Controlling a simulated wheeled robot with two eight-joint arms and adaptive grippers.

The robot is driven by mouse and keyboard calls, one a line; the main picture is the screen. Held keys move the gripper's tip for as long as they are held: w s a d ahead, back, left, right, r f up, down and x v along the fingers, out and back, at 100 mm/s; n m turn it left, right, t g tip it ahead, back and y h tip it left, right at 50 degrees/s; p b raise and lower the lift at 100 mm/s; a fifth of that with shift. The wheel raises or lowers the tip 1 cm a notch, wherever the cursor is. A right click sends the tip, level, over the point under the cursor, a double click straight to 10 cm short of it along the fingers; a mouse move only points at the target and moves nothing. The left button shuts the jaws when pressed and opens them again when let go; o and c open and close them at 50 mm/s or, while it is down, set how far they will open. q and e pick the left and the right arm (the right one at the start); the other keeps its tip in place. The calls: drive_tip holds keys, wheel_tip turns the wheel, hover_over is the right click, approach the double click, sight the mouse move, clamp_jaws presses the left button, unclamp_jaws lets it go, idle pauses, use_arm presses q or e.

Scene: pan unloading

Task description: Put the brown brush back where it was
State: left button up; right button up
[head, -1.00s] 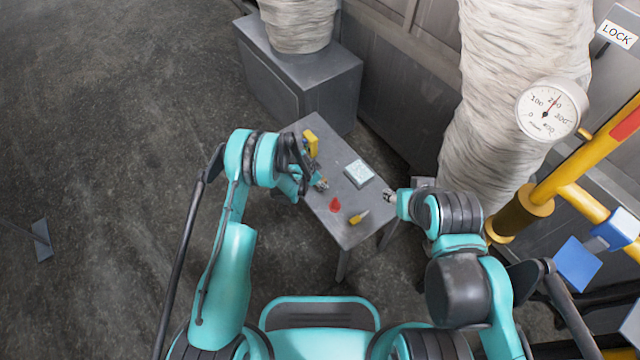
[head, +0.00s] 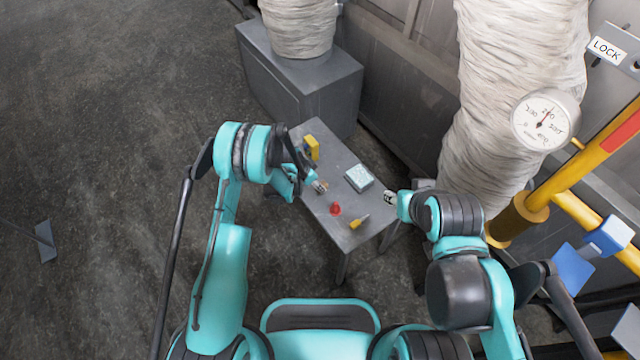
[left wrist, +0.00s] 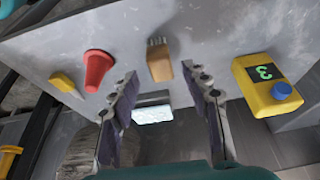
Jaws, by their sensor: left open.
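The brown brush (left wrist: 160,65), with pale bristles at one end, lies on the grey table (head: 361,238) and shows in the left wrist view. My left gripper (head: 319,187) is open, and the brush sits between its two fingers in that view, with a gap to each side. I cannot tell how far above the table the fingers are. In the head view the gripper hides most of the brush. My right gripper (head: 390,198) is by the table's right edge, too small to read its jaws.
A grey cabinet (head: 300,85) and wrapped columns stand behind.

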use_arm(q)
drive_tip(key=s+a+r+n+t+y+p, duration=0.1)
drive_tip(key=s+a+r+n, duration=0.15)
drive_tip(key=r, duration=0.85)
drive_tip(key=s+a+r+n, duration=0.1)
drive_tip(key=s+a+r, duration=0.25)
drive_tip(key=r, duration=0.65)
drive_tip(key=s+a+r+n+t+y+p, duration=0.1)
drive_tip(key=s+a+r+n, duration=0.15)
drive_tip(key=r, duration=0.85)
drive_tip(key=s+a+r+n+t+y, duration=0.1)
drive_tip(key=s+a+r+n, duration=0.1)
drive_tip(key=s, duration=0.7)
drive_tip(key=s+a+r+n+t, duration=0.1)
drive_tip(key=s+a+r+n, duration=0.1)
drive_tip(key=s+a+r, duration=0.3)
drive_tip(key=s+r, duration=0.1)
drive_tip(key=s, duration=0.3)
drive_tip(key=shift+s+a+n+y, duration=0.25)
drive_tip(key=shift+n+y, duration=0.15)
